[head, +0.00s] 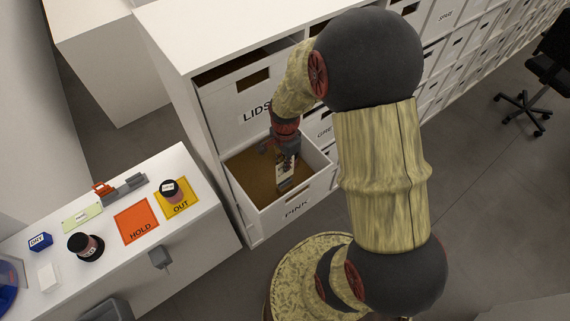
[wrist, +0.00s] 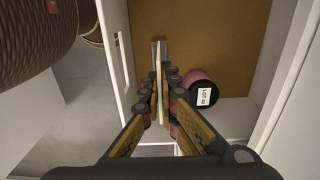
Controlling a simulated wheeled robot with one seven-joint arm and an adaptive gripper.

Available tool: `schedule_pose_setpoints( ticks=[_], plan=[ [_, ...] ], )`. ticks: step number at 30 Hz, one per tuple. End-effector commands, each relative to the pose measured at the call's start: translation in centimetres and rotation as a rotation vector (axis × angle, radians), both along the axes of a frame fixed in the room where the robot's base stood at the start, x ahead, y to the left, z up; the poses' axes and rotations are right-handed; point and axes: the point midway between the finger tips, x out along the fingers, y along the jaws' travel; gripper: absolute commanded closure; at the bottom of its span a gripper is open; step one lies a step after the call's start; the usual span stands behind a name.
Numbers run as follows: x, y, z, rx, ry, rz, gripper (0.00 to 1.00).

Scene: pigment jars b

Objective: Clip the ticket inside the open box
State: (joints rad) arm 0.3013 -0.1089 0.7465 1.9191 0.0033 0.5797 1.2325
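The open box (head: 253,205), labelled PINK, is pulled out of the white cabinet and has a brown floor. My gripper (head: 285,150) reaches down into it. In the wrist view my gripper (wrist: 161,95) has its fingers closed on a thin pale ticket (wrist: 160,55), seen nearly edge-on. The ticket (head: 284,167) also shows upright below my gripper in the head view. A dark jar with a pink band and a LOT label (wrist: 203,90) lies in the box, right of the fingers. Whether the ticket touches the box cannot be told.
The LIDS box (head: 255,90) sits directly above. A white table (head: 110,265) on the left bears an orange HOLD mat (head: 137,222), a yellow OUT mat (head: 185,208) with a jar (head: 170,190), and another jar (head: 85,245).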

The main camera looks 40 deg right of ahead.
Motion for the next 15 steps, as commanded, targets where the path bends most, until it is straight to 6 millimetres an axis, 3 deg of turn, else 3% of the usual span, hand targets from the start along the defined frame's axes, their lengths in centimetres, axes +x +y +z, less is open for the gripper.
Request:
schedule_pose_setpoints(
  ticks=[15],
  plan=[
    [0.0, 0.0, -1.5, 0.000, 0.000, 0.000, 1.00]
  ],
)
